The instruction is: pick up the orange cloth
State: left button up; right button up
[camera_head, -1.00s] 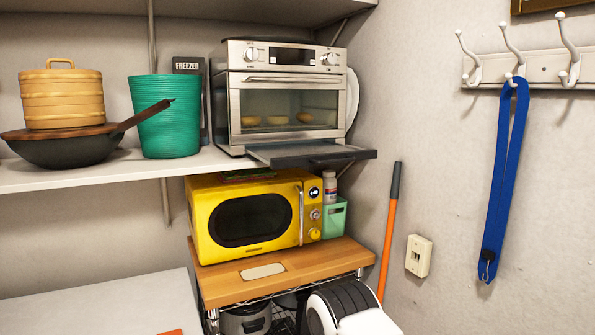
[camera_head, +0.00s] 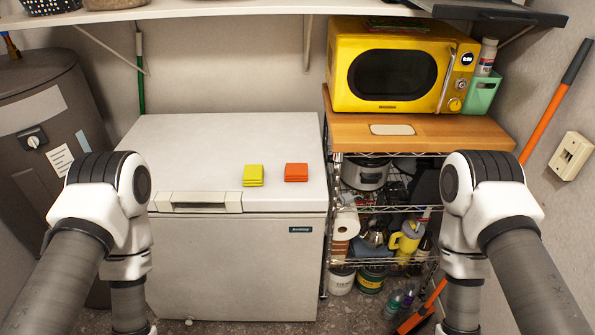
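The orange cloth (camera_head: 296,172) is a small folded square lying flat on top of the white chest freezer (camera_head: 210,135), right of its middle. A similar folded yellow cloth (camera_head: 253,175) lies just to its left, with a gap between them. My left arm comes in at the lower left and my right arm at the lower right, both in front of and apart from the freezer top. Both forearms point down and both grippers are below the picture, so neither shows.
A yellow microwave (camera_head: 400,68) stands on a wooden-topped wire rack (camera_head: 440,132) right of the freezer, with jars and bottles on lower shelves. A brown cylindrical tank (camera_head: 48,135) stands at the left. A white shelf (camera_head: 200,8) overhangs the back. Most of the freezer top is clear.

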aim_at(296, 172)
jog(key=i+l, duration=0.15)
jog(key=l, duration=0.25)
jog(key=i+l, duration=0.15)
jog(key=l, duration=0.2)
jog(key=i+l, duration=0.15)
jog(key=l, duration=0.25)
